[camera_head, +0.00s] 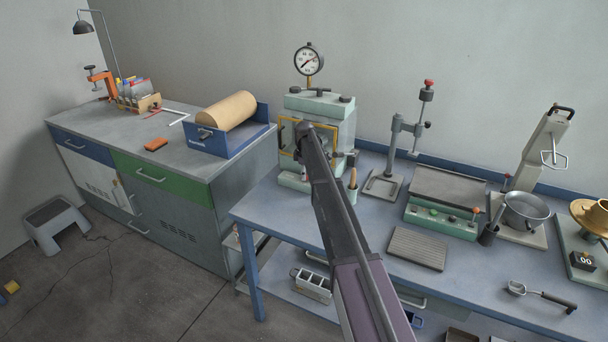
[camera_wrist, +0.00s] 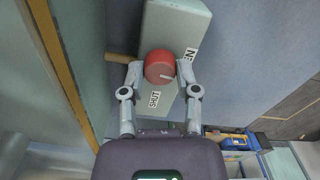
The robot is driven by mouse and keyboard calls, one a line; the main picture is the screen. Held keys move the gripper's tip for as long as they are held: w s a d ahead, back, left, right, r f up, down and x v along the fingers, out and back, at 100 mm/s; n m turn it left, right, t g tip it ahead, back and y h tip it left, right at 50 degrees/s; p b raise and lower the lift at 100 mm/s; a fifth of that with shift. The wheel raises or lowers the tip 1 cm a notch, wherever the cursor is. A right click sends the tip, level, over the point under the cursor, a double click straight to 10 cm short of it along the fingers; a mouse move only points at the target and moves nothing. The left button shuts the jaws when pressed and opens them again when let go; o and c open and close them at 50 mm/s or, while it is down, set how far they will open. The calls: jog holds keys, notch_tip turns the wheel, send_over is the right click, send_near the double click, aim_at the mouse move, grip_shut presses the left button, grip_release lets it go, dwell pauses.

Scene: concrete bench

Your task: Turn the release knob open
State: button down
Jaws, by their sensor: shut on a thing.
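The red release knob (camera_wrist: 159,66) is round with a pale pointer mark, in the upper middle of the wrist view. It sits on a pale green block (camera_wrist: 190,25) that carries a "SHUT" label and a second, partly hidden label. The knob's pale mark points to the right in the picture. My gripper (camera_wrist: 160,75) has its two fingers against either side of the knob, shut on it. In the head view my arm reaches to the pale green press (camera_head: 318,104) with a round gauge on top; the arm hides the knob and gripper there.
A yellow-framed clear guard (camera_wrist: 52,50) stands close on the left in the wrist view. Right of the press on the blue bench (camera_head: 375,262) are a stand (camera_head: 390,150), a ribbed plate (camera_head: 417,248) and a steel pan (camera_head: 526,208). A paper roll holder (camera_head: 230,140) stands left.

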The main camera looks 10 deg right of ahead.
jog(key=shift+d+n, duration=0.1)
jog(key=shift+n, duration=0.7)
jog(key=shift+c, duration=1.7)
grip_release()
